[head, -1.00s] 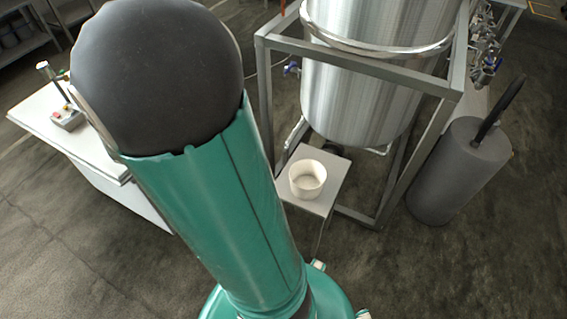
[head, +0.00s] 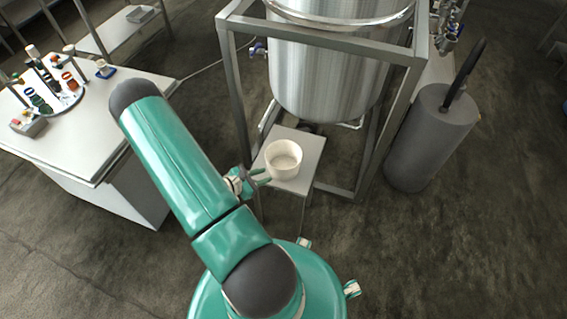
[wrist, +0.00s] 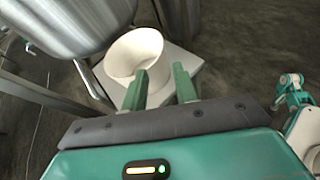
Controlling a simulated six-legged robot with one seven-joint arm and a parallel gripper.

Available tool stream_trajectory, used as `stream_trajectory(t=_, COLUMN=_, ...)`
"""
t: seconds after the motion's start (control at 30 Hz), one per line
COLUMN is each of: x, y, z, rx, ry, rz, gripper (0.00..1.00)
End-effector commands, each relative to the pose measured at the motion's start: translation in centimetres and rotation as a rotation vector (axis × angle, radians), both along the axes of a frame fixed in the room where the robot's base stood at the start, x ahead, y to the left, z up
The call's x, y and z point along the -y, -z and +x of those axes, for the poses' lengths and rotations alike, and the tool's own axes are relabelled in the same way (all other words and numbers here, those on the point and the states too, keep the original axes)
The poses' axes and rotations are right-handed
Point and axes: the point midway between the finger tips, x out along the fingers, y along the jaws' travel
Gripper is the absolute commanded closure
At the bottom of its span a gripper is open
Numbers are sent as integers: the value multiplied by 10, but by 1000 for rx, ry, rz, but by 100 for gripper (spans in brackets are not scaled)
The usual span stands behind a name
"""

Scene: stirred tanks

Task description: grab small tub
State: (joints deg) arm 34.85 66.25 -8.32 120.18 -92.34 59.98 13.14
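The small tub (head: 284,157) is a white, round, open-topped container. It stands upright on a small grey-white stand in front of the steel tank in the head view. In the wrist view the tub (wrist: 134,54) is just beyond the fingertips, a little left of centre. I cannot tell whether a finger touches the tub.
The stand (head: 309,151) is small, with little spare top. A steel tank (head: 328,80) in a metal frame (head: 238,100) rises right behind it. A grey cylinder (head: 432,140) stands at the right. A white table (head: 90,139) with bottles is at the left.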

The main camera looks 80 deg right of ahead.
Motion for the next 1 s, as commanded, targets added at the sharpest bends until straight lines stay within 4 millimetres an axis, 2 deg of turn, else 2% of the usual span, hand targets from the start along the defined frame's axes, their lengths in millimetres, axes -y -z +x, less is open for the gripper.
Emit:
stream_trajectory(t=0.17, x=12, y=12, z=-14, rx=-12, ry=-5, rz=6, gripper=71)
stream_trajectory(t=0.4, x=45, y=29, z=-42, rx=-10, ry=-3, rz=7, gripper=71)
stream_trajectory(t=0.77, x=70, y=42, z=-62, rx=-9, ry=-4, rz=6, gripper=71)
stream_trajectory(t=1.0, x=94, y=54, z=-81, rx=-9, ry=-4, rz=6, gripper=71)
